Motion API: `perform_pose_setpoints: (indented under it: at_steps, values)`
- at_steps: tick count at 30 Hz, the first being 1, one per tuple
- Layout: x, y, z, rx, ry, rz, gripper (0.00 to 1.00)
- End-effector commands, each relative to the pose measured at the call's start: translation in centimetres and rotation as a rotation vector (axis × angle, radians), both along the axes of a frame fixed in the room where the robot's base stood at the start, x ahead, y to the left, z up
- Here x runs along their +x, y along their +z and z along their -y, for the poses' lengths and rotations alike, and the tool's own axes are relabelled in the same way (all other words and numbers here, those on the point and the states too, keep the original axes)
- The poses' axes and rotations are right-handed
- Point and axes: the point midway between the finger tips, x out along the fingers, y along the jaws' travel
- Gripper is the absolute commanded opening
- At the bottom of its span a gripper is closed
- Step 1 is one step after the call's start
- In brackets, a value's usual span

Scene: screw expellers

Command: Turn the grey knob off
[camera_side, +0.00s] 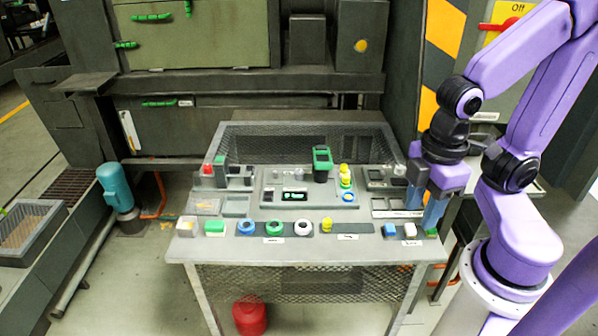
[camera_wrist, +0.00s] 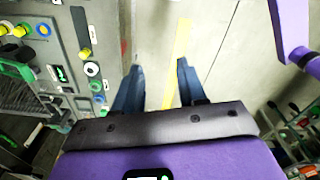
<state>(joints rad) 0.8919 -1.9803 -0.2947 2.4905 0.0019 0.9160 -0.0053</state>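A pale grey-white round knob with a dark centre (camera_side: 303,227) sits in the front row of the control table (camera_side: 340,252), between a green ring (camera_side: 274,227) and a yellow knob (camera_side: 326,224). I cannot tell its set position. A pale round knob (camera_wrist: 92,68) also shows in the wrist view, left of my fingers. Two smaller grey knobs (camera_side: 277,172) sit further back on the raised panel. My gripper (camera_side: 421,214) is open and empty, pointing down at the table's right end, right of the knob. In the wrist view my gripper (camera_wrist: 158,65) has nothing between its blue fingers.
A blue button (camera_side: 390,229) and a white button (camera_side: 410,229) lie between the pale knob and my gripper. A green-topped block (camera_side: 322,163) and a yellow stack (camera_side: 345,176) rise from the raised panel. A mesh guard (camera_side: 300,140) stands behind.

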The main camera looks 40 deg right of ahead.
Motion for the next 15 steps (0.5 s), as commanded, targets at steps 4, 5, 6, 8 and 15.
perform_pose_setpoints:
  at_steps: [4,5,6,8,15]
  values:
    - [2.7,0.6,-1.6,-0.002,-0.036,0.000,0.59]
    - [3.6,0.7,-2.0,-0.004,-0.046,0.000,0.59]
    - [4.9,1.0,-2.6,-0.005,-0.062,0.000,0.59]
    - [7.0,1.2,-3.4,-0.007,-0.086,-0.001,0.59]
    - [16.2,1.6,-5.3,-0.012,-0.178,-0.003,0.59]
